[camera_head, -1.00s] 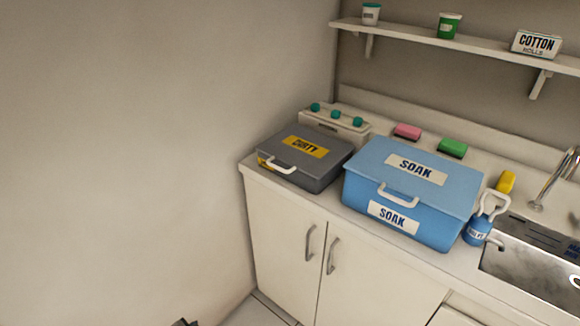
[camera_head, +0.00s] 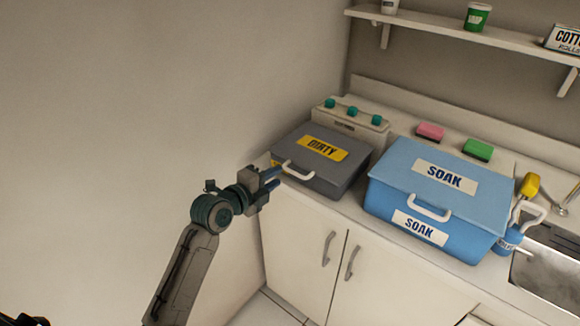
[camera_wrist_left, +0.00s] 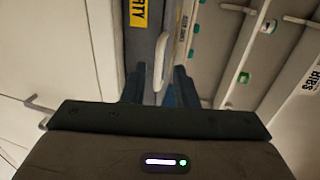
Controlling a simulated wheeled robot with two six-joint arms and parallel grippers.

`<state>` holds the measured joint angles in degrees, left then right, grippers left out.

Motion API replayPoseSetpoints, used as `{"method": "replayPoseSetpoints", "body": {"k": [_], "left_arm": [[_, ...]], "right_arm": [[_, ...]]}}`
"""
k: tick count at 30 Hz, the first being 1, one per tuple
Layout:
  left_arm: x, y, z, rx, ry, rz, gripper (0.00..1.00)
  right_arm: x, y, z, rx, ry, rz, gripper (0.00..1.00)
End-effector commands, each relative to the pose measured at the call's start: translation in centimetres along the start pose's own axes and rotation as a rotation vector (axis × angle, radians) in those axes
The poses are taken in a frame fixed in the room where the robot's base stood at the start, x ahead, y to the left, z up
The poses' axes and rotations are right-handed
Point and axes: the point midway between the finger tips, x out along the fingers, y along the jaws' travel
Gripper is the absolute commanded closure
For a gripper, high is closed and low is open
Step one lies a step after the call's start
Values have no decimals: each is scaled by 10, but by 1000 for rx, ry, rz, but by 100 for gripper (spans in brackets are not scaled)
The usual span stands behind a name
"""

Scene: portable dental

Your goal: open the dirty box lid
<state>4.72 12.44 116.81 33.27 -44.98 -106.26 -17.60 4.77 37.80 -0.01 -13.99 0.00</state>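The grey dirty box (camera_head: 335,180) stands on the counter near the wall, its lid (camera_head: 340,160) shut, with a yellow DIRTY label. Its white lid handle (camera_head: 298,173) is at the front. My left gripper (camera_head: 277,174) is at the left end of this handle. In the left wrist view, the two fingers (camera_wrist_left: 160,88) are apart, with the white handle (camera_wrist_left: 159,62) between them. I cannot tell whether either finger touches it. The right gripper is not in view.
A blue SOAK box (camera_head: 437,190) stands close to the right of the dirty box. Behind is a white unit with teal knobs (camera_head: 352,112). The wall (camera_head: 130,100) is on the left. Pink (camera_head: 430,131) and green (camera_head: 477,149) sponges lie behind the blue box.

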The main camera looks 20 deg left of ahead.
Motion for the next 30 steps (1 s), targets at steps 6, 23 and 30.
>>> {"method": "replayPoseSetpoints", "body": {"k": [6,23,30], "left_arm": [[42,-3,-1,-5,1,0,74],[67,0,0,0,-1,0,74],[67,2,0,-1,0,3,100]], "right_arm": [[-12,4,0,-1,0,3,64],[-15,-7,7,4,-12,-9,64],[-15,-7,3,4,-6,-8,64]]}}
